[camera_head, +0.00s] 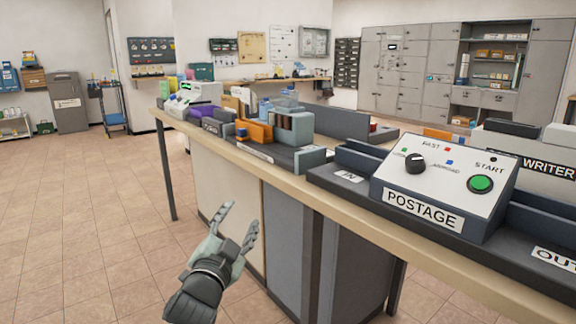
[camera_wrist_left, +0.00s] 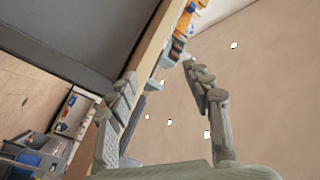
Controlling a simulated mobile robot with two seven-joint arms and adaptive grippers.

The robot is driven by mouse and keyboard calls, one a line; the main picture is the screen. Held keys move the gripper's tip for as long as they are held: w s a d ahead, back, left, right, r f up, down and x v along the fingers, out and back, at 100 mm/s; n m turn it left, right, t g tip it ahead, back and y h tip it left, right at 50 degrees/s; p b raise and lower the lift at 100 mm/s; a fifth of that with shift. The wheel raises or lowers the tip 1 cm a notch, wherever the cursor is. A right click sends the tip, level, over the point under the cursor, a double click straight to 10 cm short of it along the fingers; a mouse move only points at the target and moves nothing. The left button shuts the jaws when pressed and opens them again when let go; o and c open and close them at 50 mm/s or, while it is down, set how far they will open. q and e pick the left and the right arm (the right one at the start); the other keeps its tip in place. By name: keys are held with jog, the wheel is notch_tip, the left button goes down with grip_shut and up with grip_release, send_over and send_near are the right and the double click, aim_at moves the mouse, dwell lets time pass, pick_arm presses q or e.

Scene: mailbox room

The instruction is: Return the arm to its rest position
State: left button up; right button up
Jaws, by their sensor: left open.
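My left gripper (camera_head: 238,226) is open and empty in the head view. It is low in front of the counter, left of the grey cabinet panels and below the counter's edge. In the left wrist view its two fingers (camera_wrist_left: 163,98) stand apart with nothing between them. My right gripper is not in view.
The long counter (camera_head: 330,198) runs from the back left to the front right. On it stand a postage machine (camera_head: 437,192) with a dial and green button, and an orange box (camera_head: 255,131) among other items. Tiled floor (camera_head: 85,230) at left is clear.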

pick_arm(q)
jog(key=s+a+f+n+g+y, duration=0.1)
jog(key=s+a+f+n+g, duration=0.2)
jog(key=f, duration=0.5)
jog(key=s+a+f+g+y, duration=0.1)
jog(key=s+a+f+g, duration=0.2)
jog(key=f, duration=0.4)
jog(key=s+a+f+n+g+y, duration=0.1)
jog(key=s+a+f+n+y, duration=0.1)
jog(key=s+a+f, duration=0.45)
jog(key=s+a+f+n+g, duration=0.1)
jog(key=s+f+g, duration=0.3)
jog(key=s+f, duration=0.4)
jog(key=s+a+f+n+g+p, duration=0.1)
jog(key=s+a+f+n+g, duration=0.1)
jog(key=s+f, duration=0.6)
jog(key=s+a+g, duration=0.1)
jog(key=s+g, duration=0.1)
jog(key=s, duration=0.5)
jog(key=shift+f+n+g, duration=0.3)
jog(key=shift+g, duration=0.1)
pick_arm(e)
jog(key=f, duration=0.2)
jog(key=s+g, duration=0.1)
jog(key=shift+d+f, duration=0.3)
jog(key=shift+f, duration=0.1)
